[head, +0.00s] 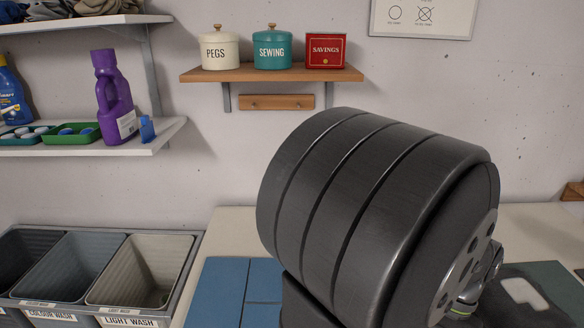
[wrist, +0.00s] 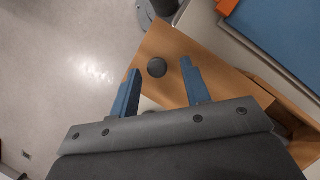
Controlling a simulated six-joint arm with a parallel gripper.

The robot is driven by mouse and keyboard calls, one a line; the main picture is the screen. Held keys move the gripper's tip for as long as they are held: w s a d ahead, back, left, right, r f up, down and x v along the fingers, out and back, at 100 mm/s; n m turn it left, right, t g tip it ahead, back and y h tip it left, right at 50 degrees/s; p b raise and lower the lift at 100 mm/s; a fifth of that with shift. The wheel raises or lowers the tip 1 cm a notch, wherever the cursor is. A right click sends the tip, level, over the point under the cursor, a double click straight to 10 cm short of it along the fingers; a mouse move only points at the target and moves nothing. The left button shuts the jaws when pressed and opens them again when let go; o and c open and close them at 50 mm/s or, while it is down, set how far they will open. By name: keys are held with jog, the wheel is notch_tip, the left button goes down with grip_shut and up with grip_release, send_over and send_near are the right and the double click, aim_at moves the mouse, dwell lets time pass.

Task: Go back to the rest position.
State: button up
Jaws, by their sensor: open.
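My gripper (wrist: 160,88) shows in the wrist view with its two blue fingers apart and nothing between them. Beyond the fingers is a wooden surface (wrist: 165,50) with a round dark knob (wrist: 157,67) on it, seen between the fingertips. I cannot tell how far the fingers are from the knob. In the head view my own arm's large dark link fills the middle and right, and the gripper is out of sight there.
A sorter with bins, including a light wash bin (head: 143,272), stands at lower left. A shelf (head: 270,73) holds pegs, sewing and savings containers. A purple bottle (head: 115,100) stands on the left shelf. Open floor (wrist: 70,60) shows left in the wrist view.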

jog(key=shift+d+r, duration=0.1)
jog(key=shift+r, duration=0.2)
jog(key=v, duration=1.6)
jog(key=x, duration=1.6)
jog(key=shift+f, duration=0.4)
jog(key=w, duration=1.3)
jog(key=shift+w, duration=0.35)
jog(key=w+d+r+n+h, duration=0.1)
jog(key=w+r+n, duration=0.1)
jog(key=r, duration=0.6)
jog(key=w+d+r+n+t, duration=0.1)
jog(key=w+r+n, duration=0.1)
jog(key=r, duration=0.6)
jog(key=shift+w+t+h, duration=0.3)
jog(key=shift+w+h, duration=0.1)
jog(key=shift+w, duration=0.35)
